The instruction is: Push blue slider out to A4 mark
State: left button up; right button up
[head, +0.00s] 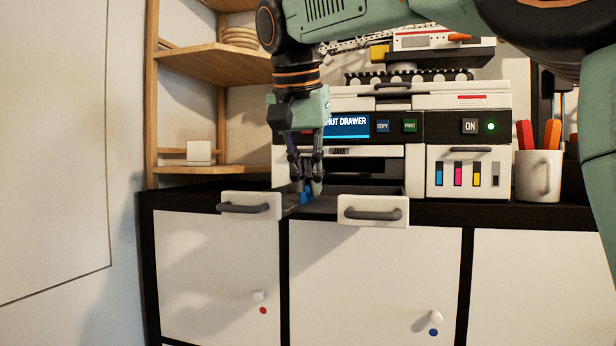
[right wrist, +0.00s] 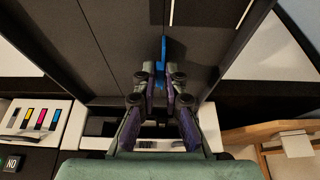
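The blue slider (head: 304,198) is a small upright tab in the dark pulled-out tray (head: 326,204) below the printer. In the right wrist view the slider (right wrist: 163,48) stands on the dark tray floor (right wrist: 125,55). My right gripper (head: 308,188) points down into the tray. In the wrist view its fingertips (right wrist: 160,76) are close together on both sides of the slider, with blue filling the narrow gap. A short white line (right wrist: 171,12) lies on the tray floor beyond the slider. I cannot read a label by it. My left gripper is not in view.
The tray has two white front pieces with dark handles, left (head: 262,199) and right (head: 398,222). The printer (head: 470,98) stands behind, with a lit display (head: 346,133). A white mug with pens (head: 537,182) stands right; a wooden shelf (head: 205,62) stands left.

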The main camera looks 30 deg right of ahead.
aim_at(290, 201)
jog(key=shift+w+f, duration=0.2)
jog(key=shift+w, duration=0.15)
grip_shut()
jog(key=shift+s+d+r, duration=0.1)
jog(key=shift+s, duration=0.3)
jog(key=shift+w, duration=0.1)
jog(key=shift+w+a, duration=0.25)
jog(key=w+a+p, duration=0.1)
jog(key=p, duration=0.2)
jog(key=shift+w+a+r, duration=0.1)
jog(key=shift+w+a, duration=0.15)
jog(key=shift+w, duration=0.05)
jog(key=shift+w+a+f, duration=0.2)
jog(key=shift+w, duration=0.1)
jog(key=o, duration=0.6)
grip_release()
jog(key=shift+s+d+r, duration=0.1)
jog(key=shift+d, duration=0.1)
